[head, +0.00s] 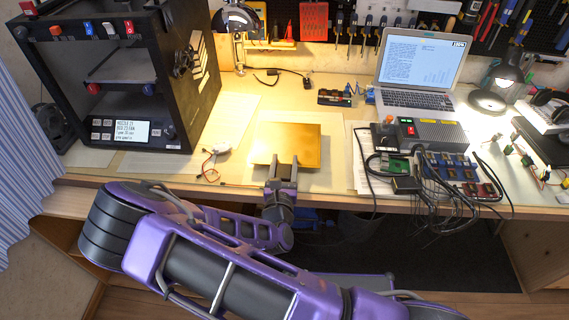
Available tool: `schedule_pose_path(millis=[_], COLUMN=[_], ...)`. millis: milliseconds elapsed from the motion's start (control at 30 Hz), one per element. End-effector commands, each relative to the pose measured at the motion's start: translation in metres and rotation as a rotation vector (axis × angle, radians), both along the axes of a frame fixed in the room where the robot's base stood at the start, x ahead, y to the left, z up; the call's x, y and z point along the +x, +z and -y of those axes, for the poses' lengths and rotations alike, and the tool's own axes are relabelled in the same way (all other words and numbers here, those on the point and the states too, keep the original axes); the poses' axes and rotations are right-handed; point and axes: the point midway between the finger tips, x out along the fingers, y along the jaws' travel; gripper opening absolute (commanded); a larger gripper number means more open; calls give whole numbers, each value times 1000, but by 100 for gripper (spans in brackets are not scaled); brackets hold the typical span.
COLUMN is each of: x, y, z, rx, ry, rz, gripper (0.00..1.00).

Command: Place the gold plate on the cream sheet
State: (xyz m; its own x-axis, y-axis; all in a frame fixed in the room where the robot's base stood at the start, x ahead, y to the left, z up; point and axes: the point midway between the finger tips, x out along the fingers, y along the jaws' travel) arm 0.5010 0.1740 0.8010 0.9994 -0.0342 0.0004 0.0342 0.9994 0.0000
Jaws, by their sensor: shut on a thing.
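The gold plate (287,142) is a flat, shiny square near the front middle of the workbench. My gripper (283,164) is at the plate's front edge, with its fingers shut on that edge. A pale cream sheet (333,172) shows around the plate, mostly covered by it. I cannot tell whether the plate touches the sheet or is held a little above it.
A black 3D printer (130,80) stands at the left. An open laptop (415,70) is at the back right. Circuit boards and tangled black cables (440,180) lie right of the plate. A small wired part (217,153) lies to its left.

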Motion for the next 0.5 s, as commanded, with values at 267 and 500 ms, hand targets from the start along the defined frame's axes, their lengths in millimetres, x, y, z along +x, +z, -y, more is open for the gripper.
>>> schedule_pose_path(millis=[267, 500], x=[0, 0], y=[-4, -12], z=[0, 0], rx=[1, 1], ry=[-1, 0], rz=[0, -1], gripper=[0, 0])
